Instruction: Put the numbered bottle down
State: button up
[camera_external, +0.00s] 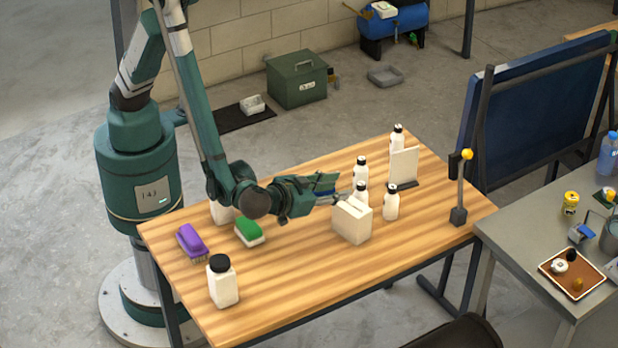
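Several white bottles with dark caps stand on the wooden table (300,292). No number is readable on any of them at this size. My gripper (347,198) reaches to the right, low over the table, with its fingers at a white bottle (361,192). A cream box (352,223) stands in front and hides that bottle's lower part. I cannot tell whether the fingers close on the bottle or whether it touches the table. Other bottles stand close by: one behind (360,170), one to the right (391,204) and one at the back (397,138).
A white panel on a dark foot (404,164) stands behind the bottles. A large black-capped bottle (223,285), a purple brush (191,242) and a green brush (249,231) are at the left. A post with a yellow knob (461,190) stands at the right. The front middle is clear.

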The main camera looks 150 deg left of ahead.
jog(key=shift+d+r, duration=0.15)
jog(key=shift+d, duration=0.25)
jog(key=shift+w+r, duration=0.1)
dwell(0.7)
jog(key=s+d+r+m+t+h, duration=0.3)
jog(key=d+r+m, duration=0.2)
jog(key=d+r, duration=0.15)
jog(key=s+d+r+m+t+h, duration=0.25)
jog(key=d+r+m, duration=0.2)
jog(key=d, duration=0.35)
jog(key=s+d+r+m+t+h, duration=0.2)
jog(key=s+d+r+m+h, duration=0.1)
jog(key=s+d, duration=0.5)
jog(key=s+d+r+m+t+h, duration=0.2)
jog(key=s+d+m+h, duration=0.3)
jog(key=d, duration=0.9)
jog(key=s+r, duration=0.1)
jog(key=s, duration=0.1)
jog(key=shift+s+d+r, duration=0.15)
jog(key=shift+s+d, duration=0.05)
jog(key=shift+s, duration=0.2)
jog(key=shift+m, duration=0.25)
